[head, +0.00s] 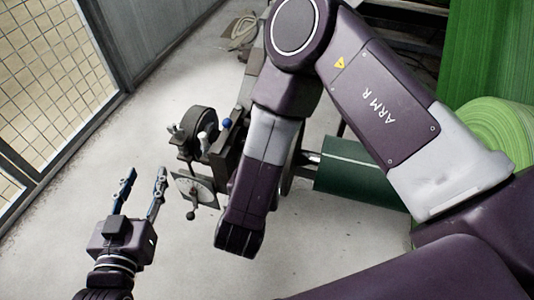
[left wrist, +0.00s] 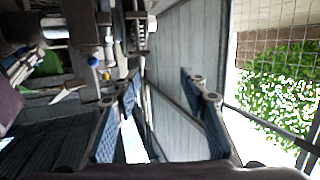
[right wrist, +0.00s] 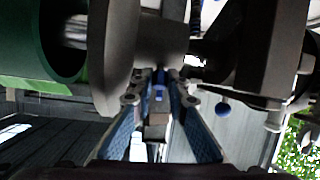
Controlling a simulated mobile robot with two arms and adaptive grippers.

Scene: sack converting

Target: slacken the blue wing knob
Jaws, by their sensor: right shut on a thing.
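The blue wing knob (right wrist: 159,92) shows in the right wrist view as a small blue piece between the fingertips, below a grey machine part. My right gripper (right wrist: 160,82) is shut on it, and the fingers hide most of its shape. In the head view my right arm covers that spot. My left gripper (head: 146,174) is open and empty, out over the floor left of the machine. Its spread fingers also show in the left wrist view (left wrist: 160,78).
A blue ball (head: 227,123) sits on the machine, beside a dark wheel (head: 198,125). A dial plate (head: 195,190) stands out near my left gripper. A dark green roller (head: 360,170) is at right. A mesh fence (head: 50,75) bounds the left; floor between is clear.

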